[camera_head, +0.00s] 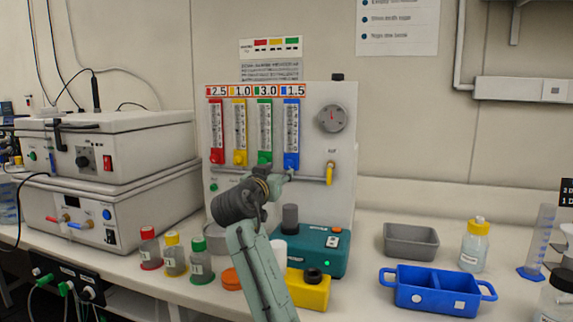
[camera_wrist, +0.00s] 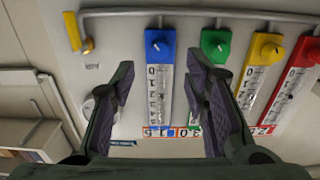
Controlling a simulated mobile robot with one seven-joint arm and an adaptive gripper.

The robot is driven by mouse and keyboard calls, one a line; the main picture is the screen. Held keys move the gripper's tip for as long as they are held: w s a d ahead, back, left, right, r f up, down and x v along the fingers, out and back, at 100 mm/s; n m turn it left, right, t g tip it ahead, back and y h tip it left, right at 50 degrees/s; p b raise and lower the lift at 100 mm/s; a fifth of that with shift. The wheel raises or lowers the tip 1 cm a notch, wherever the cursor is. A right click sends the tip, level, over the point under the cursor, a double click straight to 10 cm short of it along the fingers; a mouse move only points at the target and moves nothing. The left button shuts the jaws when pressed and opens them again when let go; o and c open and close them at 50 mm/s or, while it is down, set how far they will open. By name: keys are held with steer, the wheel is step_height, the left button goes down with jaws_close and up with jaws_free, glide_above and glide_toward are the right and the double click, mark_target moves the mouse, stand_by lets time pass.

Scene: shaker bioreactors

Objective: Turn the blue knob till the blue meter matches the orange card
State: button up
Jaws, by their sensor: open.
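The blue meter (camera_head: 291,128) is the rightmost of several on the white panel, its blue knob (camera_head: 291,160) at its foot. Above it the orange-edged card (camera_head: 292,90) reads 1.5 with a blue square. The float level is too small to read. My gripper (camera_head: 284,176) is just in front of the panel near the blue knob. In the wrist view its open, empty fingers (camera_wrist: 159,66) stand either side of the blue meter, apart from the knob.
Green (camera_wrist: 217,46) and yellow (camera_wrist: 267,47) knobs sit beside the blue one. A grey pipe runs along the knobs to a yellow valve (camera_head: 329,174). A round gauge (camera_head: 333,118) is at right. A teal device (camera_head: 322,250) and blue tray (camera_head: 437,291) stand on the bench.

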mark_target(288, 165)
steer(key=p+x, duration=0.1)
steer(key=x, duration=0.2)
steer(key=p+x, duration=0.1)
steer(key=x, duration=0.2)
steer(key=shift+r, duration=0.25)
steer(key=shift+w+d+f+p, duration=0.1)
steer(key=shift+w+d+p, duration=0.05)
steer(key=shift+w, duration=0.2)
steer(key=shift+w+d+f+p, duration=0.1)
steer(key=shift+w+p, duration=0.05)
steer(key=shift+w, duration=0.25)
steer(key=shift+c, duration=0.2)
jaws_close()
